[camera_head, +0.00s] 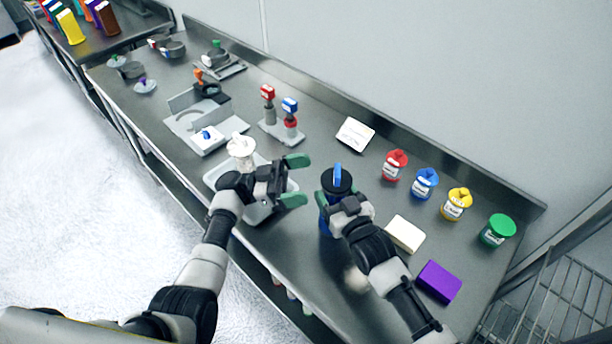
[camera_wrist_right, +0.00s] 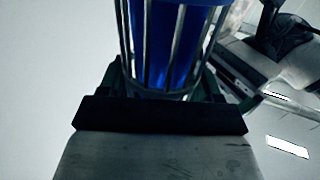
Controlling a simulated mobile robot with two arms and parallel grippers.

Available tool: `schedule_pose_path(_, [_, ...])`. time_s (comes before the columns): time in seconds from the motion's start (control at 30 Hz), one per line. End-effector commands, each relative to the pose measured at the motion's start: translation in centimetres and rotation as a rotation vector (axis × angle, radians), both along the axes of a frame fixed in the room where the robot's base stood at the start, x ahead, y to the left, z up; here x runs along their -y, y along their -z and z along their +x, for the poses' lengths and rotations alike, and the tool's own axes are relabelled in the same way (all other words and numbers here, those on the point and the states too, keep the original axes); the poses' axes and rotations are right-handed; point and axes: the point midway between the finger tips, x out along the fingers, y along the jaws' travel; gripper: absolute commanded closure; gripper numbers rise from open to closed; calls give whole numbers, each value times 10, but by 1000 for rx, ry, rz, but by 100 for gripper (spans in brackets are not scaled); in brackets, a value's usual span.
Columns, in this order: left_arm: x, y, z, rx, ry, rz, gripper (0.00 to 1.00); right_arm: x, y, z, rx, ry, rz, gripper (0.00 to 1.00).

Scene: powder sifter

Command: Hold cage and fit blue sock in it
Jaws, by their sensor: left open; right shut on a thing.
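The cage (camera_wrist_right: 160,60) is a set of upright metal bars in the right wrist view, with the blue sock (camera_wrist_right: 178,45) visible inside the bars. In the head view the blue sock (camera_head: 324,219) shows below a dark round top (camera_head: 336,181) with a blue upright piece (camera_head: 338,171). My right gripper (camera_head: 337,208) is shut on the cage and holds it upright over the table; its fingertips are largely hidden. My left gripper (camera_head: 296,180) is open and empty, to the left of the cage, with its green fingertips pointing toward it and apart from it.
A pale tray (camera_head: 215,180) with a white object (camera_head: 241,148) lies behind my left gripper. A cream block (camera_head: 404,234) and a purple block (camera_head: 438,281) lie right of my right arm. Red, blue, yellow and green bottles (camera_head: 425,184) line the back.

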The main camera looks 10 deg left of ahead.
Motion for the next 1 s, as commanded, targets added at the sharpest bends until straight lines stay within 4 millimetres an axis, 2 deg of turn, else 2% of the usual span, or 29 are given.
schedule_pose_path(0.2, [0,0,0,1,0,0,0,0,0,0,0,0,0,62])
schedule_pose_path(0.23, [0,0,0,0,0,0,0,0,0,0,0,0,0,34])
schedule_pose_path(0.4, [0,0,0,0,0,0,0,0,0,0,0,0,0,8])
schedule_pose_path(0.43, [0,0,0,0,0,0,0,0,0,0,0,0,0,6])
schedule_pose_path(0.77, [1,0,0,0,1,0,0,3,1,-4,-1,1,-1,6])
schedule_pose_path(0.87, [0,0,0,0,0,0,0,9,1,-14,-2,0,0,6])
schedule_pose_path(1.0, [0,0,0,0,1,0,0,25,2,-38,-3,1,-2,6])
